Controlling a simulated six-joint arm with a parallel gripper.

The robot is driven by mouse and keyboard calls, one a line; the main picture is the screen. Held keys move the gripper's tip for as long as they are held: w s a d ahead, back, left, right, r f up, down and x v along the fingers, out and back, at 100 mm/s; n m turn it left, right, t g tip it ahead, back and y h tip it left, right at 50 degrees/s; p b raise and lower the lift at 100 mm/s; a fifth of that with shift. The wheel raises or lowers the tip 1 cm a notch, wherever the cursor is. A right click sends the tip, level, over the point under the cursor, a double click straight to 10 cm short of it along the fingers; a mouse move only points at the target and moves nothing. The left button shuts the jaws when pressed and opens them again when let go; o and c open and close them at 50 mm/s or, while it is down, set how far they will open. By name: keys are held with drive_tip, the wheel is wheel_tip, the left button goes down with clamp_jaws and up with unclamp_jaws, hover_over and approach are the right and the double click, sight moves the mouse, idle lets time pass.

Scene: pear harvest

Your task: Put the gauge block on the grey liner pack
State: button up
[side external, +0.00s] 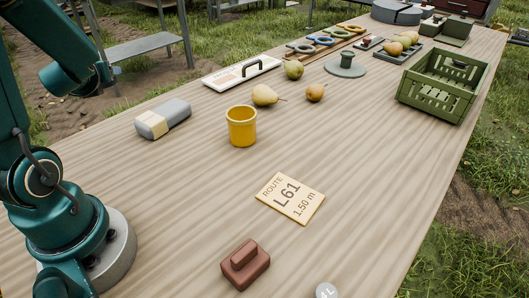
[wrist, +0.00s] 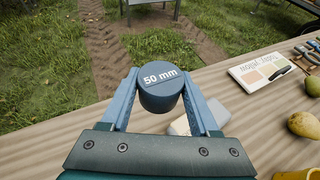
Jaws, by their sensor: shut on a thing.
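The gauge block (wrist: 161,92) is a dark blue cylinder marked "50 mm". In the wrist view my gripper (wrist: 160,78) is shut on it, with a blue finger on each side. The grey liner pack (side external: 163,119) is a soft-edged grey block with a cream band, lying on the table near its far left edge in the side view. It also shows in the wrist view (wrist: 181,126), beyond and below the block, partly hidden by the right finger. The block is held up, apart from the pack. The side view does not clearly show my fingers or the block.
A route card (side external: 290,198) and a brown block (side external: 245,265) lie nearer. A green crate (side external: 445,85) is at right. Table around the pack is clear.

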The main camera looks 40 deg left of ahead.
hover_over(162, 110)
wheel_tip(162, 110, down, 6)
drive_tip(key=shift+d+f, duration=0.1)
drive_tip(key=shift+f, duration=2)
drive_tip(key=shift+f, duration=0.1)
drive_tip(key=o, duration=1.4)
drive_tip(key=shift+s+d+r, duration=0.1)
drive_tip(key=shift+d+r, duration=0.1)
drive_tip(key=v, duration=1.1)
drive_tip(key=shift+s+d, duration=0.25)
